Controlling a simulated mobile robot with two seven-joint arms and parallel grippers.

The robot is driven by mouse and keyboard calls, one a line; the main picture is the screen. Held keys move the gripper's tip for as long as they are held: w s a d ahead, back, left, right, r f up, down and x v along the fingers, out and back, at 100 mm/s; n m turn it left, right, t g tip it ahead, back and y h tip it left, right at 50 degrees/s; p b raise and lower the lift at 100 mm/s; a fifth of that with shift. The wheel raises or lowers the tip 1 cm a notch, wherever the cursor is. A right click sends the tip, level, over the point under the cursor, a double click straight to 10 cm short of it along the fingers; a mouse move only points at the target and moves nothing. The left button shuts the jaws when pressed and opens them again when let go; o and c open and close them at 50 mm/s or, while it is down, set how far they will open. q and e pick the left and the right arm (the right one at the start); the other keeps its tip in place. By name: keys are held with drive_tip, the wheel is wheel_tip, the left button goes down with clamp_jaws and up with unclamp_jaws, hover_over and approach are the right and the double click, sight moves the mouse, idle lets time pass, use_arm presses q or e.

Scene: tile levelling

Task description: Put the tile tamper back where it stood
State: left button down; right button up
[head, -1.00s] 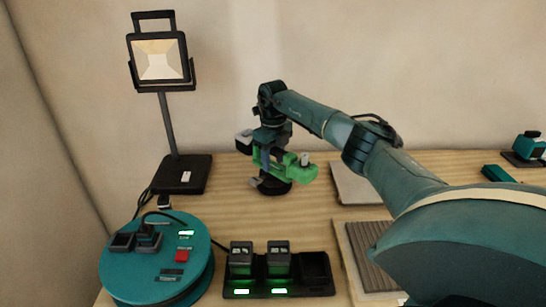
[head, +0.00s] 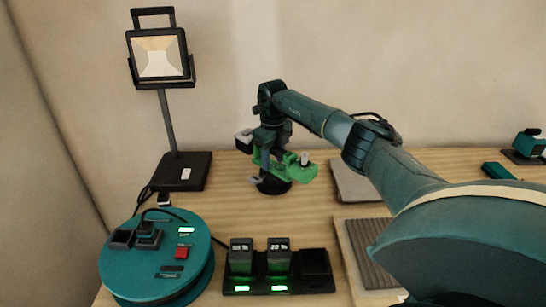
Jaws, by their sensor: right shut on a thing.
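The tile tamper (head: 299,172) has a green body and a round black foot. It is at the back middle of the bench, left of the grey slab. My right gripper (head: 266,171) reaches down over it and is shut on it, hiding part of its body. The black foot is at or just above the wood; I cannot tell whether it touches. My left gripper is not in view.
A work lamp (head: 182,171) stands at the back left, with a teal cable reel (head: 120,280) before it. A charger (head: 317,288) with two batteries is at front. Grey slabs (head: 355,186) lie right, partly behind my arm. A teal tool (head: 530,144) stands far right.

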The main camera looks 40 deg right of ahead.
idle(0.4)
drive_tip(key=o, duration=1)
drive_tip(key=shift+o, duration=0.9)
drive_tip(key=shift+s+f, duration=0.1)
drive_tip(key=shift+f, duration=0.05)
wheel_tip(320, 180, up, 14)
drive_tip(key=shift+f, duration=0.25)
